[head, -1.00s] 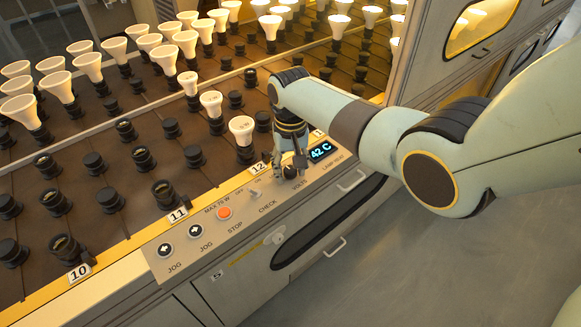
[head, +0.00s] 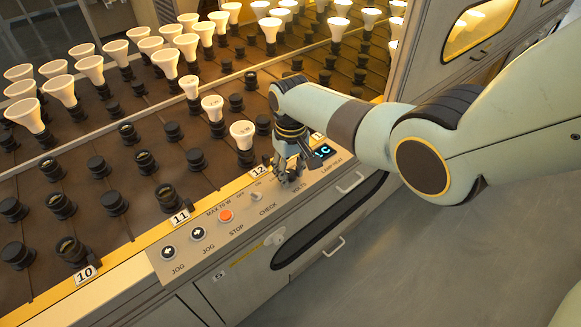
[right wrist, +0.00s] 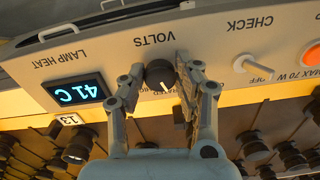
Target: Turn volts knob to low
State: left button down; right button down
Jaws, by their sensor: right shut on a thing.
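Lettering beside the knob is partly hidden by the fingers. My right gripper (right wrist: 160,82) is shut on the knob, one finger on each side. My left gripper is not in view.
Left of the gripper are the CHECK toggle switch (head: 256,196), an orange STOP button (head: 226,216) and two JOG buttons. The lamp heat display (right wrist: 74,91) reads 41 C, to the right in the head view. Racks of bulbs in sockets (head: 242,134) stand behind the panel.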

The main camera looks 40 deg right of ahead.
aim_at(291, 173)
jog(key=shift+d+n+p, duration=0.1)
jog(key=shift+n+p, duration=0.55)
jog(key=shift+n, duration=1.45)
jog(key=c, duration=0.9)
grip_release()
jog(key=shift+c, duration=0.2)
notch_tip(291, 173, up, 12)
